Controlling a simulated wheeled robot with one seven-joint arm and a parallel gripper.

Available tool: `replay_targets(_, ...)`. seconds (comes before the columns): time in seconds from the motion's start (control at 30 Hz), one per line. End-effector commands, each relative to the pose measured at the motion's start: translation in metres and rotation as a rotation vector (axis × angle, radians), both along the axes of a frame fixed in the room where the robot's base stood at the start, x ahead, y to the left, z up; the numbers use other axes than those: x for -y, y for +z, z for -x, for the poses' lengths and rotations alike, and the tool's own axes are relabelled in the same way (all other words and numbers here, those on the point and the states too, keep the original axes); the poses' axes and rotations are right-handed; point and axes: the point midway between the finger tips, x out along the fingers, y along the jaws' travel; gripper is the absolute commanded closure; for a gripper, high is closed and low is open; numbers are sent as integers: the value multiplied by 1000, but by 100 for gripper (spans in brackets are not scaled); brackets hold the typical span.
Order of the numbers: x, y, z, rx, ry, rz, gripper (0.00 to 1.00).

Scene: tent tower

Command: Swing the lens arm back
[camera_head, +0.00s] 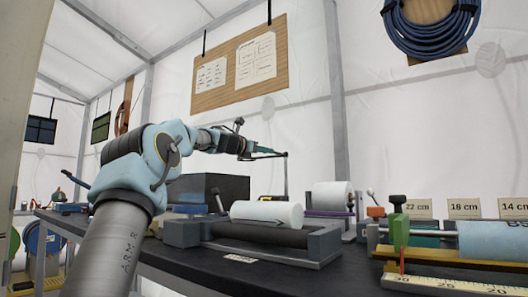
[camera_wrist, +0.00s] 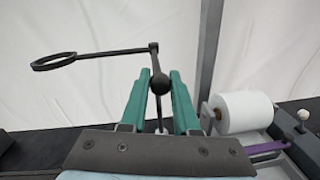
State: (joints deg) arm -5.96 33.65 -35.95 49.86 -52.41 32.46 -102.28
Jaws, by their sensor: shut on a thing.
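The lens arm (camera_wrist: 105,52) is a thin black bar with an open ring (camera_wrist: 53,61) at its left end in the wrist view. Its right end meets a short upright with a round black knob (camera_wrist: 160,84). My gripper (camera_wrist: 161,78) has green fingers, one on each side of this knob, and is shut on the lens arm there. The ring stands out to the left of the fingers. In the head view my gripper (camera_head: 268,151) is beside a thin dark post (camera_head: 286,176); the ring cannot be made out there.
A white roll (camera_wrist: 243,111) on a holder stands right of my gripper in the wrist view. In the head view another white roll (camera_head: 267,213) lies on a grey-ended device on the dark bench (camera_head: 190,262). A black box (camera_head: 208,187) stands behind. Size cards (camera_head: 465,208) line the right.

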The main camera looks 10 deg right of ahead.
Motion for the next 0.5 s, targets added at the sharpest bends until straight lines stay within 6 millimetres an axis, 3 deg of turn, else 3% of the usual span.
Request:
replay_targets(0.23, -2, 1, -2, 1, 7, 3, 100)
replay_targets(0.27, -2, 1, -2, 1, 8, 3, 68)
replay_targets(0.5, -2, 0, -2, 0, 6, 2, 41)
